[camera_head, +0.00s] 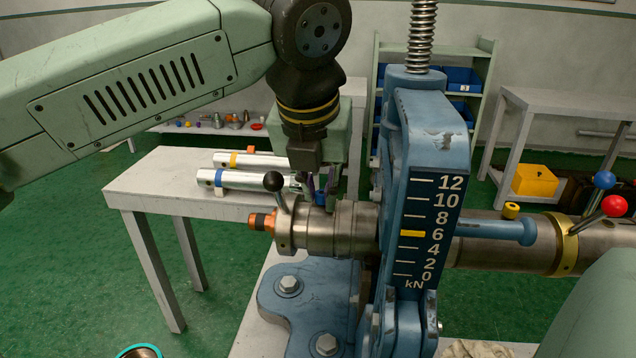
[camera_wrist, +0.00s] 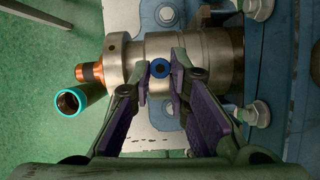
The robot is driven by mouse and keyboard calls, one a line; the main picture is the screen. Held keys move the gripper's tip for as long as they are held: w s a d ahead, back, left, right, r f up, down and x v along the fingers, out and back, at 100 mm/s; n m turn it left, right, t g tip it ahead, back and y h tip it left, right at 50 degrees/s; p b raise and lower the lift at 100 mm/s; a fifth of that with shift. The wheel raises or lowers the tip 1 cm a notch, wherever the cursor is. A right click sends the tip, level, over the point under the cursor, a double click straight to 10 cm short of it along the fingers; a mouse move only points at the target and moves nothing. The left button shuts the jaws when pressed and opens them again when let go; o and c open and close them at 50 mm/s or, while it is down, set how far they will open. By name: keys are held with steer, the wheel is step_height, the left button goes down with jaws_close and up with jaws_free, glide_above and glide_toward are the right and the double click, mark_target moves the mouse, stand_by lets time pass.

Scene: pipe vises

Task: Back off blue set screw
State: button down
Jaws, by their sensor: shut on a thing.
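The blue set screw (camera_wrist: 158,68) stands on top of the steel pipe fitting (camera_wrist: 214,62) in the wrist view. It shows as a round blue head with a dark centre. My gripper (camera_wrist: 159,78) comes down on it from above, with its purple-padded fingertips shut on the screw from both sides. In the head view, the screw (camera_head: 321,199) shows as a small blue patch at the fingertips of my gripper (camera_head: 322,196), over the steel fitting (camera_head: 325,232). Most of the screw is hidden there by the fingers.
A black-knobbed lever (camera_head: 273,182) rises beside the fingers, above an orange end (camera_head: 259,221). The blue vise frame (camera_head: 428,130) stands close on the right. Two banded pipes lie on the white table (camera_head: 150,185) behind. A teal-rimmed cup (camera_wrist: 71,103) is lower left.

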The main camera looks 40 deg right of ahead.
steer(key=shift+s+d+f+n+t+y+p, duration=0.1)
steer(key=shift+n+t+y+p, duration=0.2)
steer(key=shift+n, duration=0.65)
steer(key=shift+s+f+n+t+y+p, duration=0.15)
steer(key=shift+n+y, duration=0.25)
steer(key=shift+n, duration=0.55)
steer(key=c, duration=1.5)
jaws_free()
steer(key=shift+w+r, duration=0.1)
steer(key=shift+c, duration=0.2)
steer(key=shift+r, duration=0.1)
steer(key=v, duration=0.7)
steer(key=shift+r, duration=0.2)
